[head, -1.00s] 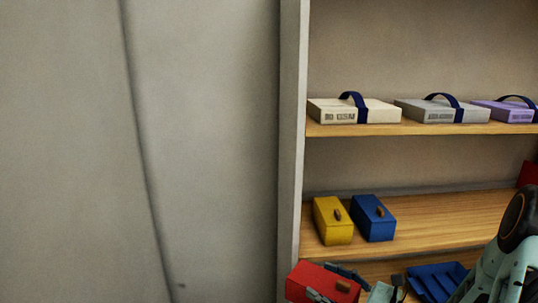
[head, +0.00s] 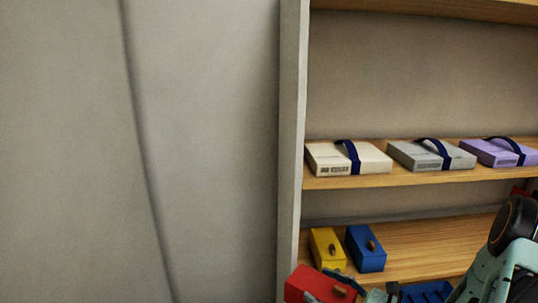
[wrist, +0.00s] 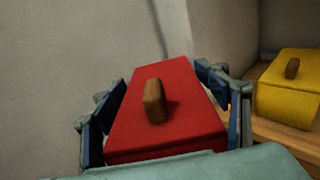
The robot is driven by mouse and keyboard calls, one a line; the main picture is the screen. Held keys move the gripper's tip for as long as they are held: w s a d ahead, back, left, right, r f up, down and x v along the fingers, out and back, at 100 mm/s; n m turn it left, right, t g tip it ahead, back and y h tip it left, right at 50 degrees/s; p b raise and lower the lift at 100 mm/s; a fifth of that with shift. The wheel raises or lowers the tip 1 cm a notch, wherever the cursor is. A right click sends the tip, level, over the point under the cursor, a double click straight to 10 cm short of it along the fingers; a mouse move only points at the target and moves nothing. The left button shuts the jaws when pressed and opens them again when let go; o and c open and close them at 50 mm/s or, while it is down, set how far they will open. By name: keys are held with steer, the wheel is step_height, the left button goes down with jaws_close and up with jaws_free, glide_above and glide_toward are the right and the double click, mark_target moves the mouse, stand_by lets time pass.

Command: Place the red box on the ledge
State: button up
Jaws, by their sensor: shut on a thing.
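The red box (head: 312,284) has a brown knob on its lid and shows at the bottom of the head view, in front of the shelf's left post. In the wrist view the red box (wrist: 170,120) fills the middle, with a finger on each side. My gripper (wrist: 165,112) is shut on it; it also shows in the head view (head: 335,287). The wooden ledge (head: 430,247) holds a yellow box (head: 327,248) and a blue box (head: 365,249) side by side at its left end. The yellow box also shows right of the red box in the wrist view (wrist: 290,88).
A higher shelf (head: 400,180) carries a white (head: 343,157), a grey (head: 430,154) and a purple (head: 500,153) flat case with dark straps. A grey post (head: 291,130) bounds the shelving at left. The ledge right of the blue box looks clear.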

steer(key=shift+w+a+r+m+t+h, duration=0.1)
steer(key=shift+a+r+m+t+h, duration=0.1)
steer(key=shift+m+t+h, duration=0.2)
steer(key=shift+w+a+r+m+t+h, duration=0.15)
steer(key=shift+m+t+h, duration=0.15)
steer(key=shift+t, duration=0.2)
steer(key=shift+m+t+h, duration=0.4)
steer(key=shift+m+h, duration=0.1)
steer(key=shift+s+d+f+m+t+h, duration=0.15)
steer(key=shift+m+t+h, duration=0.6)
steer(key=shift+h, duration=0.25)
steer(key=shift+s+d+f+m+t+h, duration=0.2)
steer(key=shift+m+t+h, duration=0.25)
steer(key=shift+h, duration=0.15)
steer(key=shift+d, duration=0.1)
